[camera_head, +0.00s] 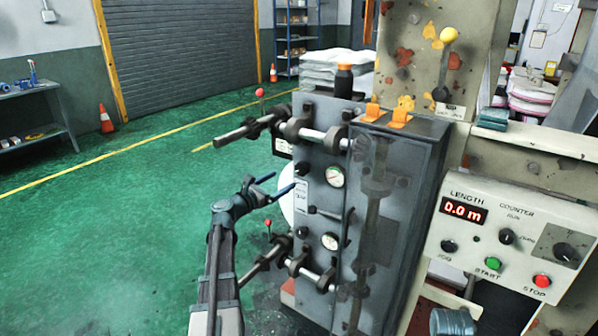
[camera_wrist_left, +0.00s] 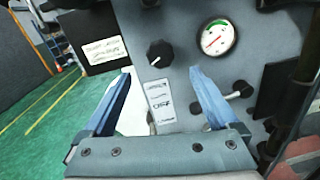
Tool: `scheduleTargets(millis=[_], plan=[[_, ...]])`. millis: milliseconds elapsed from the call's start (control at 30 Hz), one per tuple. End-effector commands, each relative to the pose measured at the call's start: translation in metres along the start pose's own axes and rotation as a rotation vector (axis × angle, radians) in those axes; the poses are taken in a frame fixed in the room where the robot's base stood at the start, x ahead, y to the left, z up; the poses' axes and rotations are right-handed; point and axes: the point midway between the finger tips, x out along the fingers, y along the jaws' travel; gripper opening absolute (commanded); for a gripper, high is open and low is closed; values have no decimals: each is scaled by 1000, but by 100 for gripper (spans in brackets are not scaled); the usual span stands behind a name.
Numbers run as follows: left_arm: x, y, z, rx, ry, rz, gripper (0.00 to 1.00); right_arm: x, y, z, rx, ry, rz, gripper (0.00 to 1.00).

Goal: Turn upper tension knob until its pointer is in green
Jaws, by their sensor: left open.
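The upper tension knob (camera_wrist_left: 159,53) is a round black knob with a light mark on the grey machine panel. It shows small in the head view (camera_head: 303,168). To its right is the upper round gauge (camera_head: 334,177), white-faced; in the left wrist view this gauge (camera_wrist_left: 217,37) shows a green arc at the top and a red pointer. I cannot tell exactly where the pointer ends. My left gripper (camera_head: 284,183) is open and empty in front of the panel. In the left wrist view its blue fingers (camera_wrist_left: 161,75) straddle the knob's line, with the knob slightly beyond the tips, apart from them.
A lower gauge (camera_head: 330,241) and a lower black knob (camera_head: 302,232) sit below on the panel. Metal rollers (camera_head: 240,133) stick out left above the gripper. A control box (camera_head: 510,235) reads 0.0 m at right.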

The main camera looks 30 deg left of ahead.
Motion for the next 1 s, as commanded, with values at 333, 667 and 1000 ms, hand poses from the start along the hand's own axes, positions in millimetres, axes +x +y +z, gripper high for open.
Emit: scheduleTargets(millis=[333,667,1000], plan=[[72,1,0,0,0,-1,94,0,0,0,0,0,0,50],[99,0,0,1,0,0,94,0,0,0,0,0,0,50],[100,0,0,1,0,0,90,0,0,0,0,0,0,50]])
